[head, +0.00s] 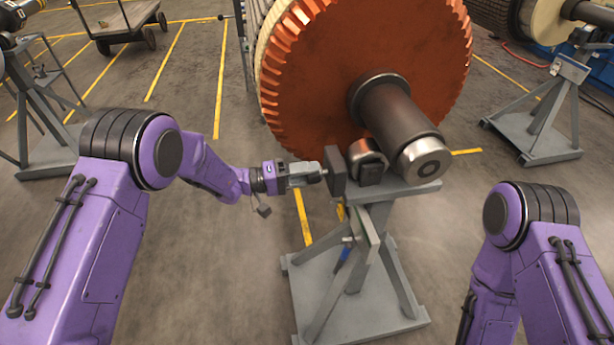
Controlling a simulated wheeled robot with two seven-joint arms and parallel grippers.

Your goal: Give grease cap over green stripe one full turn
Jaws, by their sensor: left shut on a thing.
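My left gripper (322,173) reaches in from the left, level with the top of the grey rotor stand (408,196). Its fingers are shut at the left face of a dark upright block (336,171) on the stand, on a small part there that they mostly hide; by its place I take it for the grease cap. I cannot make out a green stripe beside it. The rotor's dark shaft (398,118) rests just right of the block. My right arm shows at the right, but its gripper is not in view.
The big orange rotor disc (370,60) stands behind the block. A second grey stand (543,132) is at the right and another (45,115) at the left. A cart (118,20) stands at the back left. The floor left of the central stand is clear.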

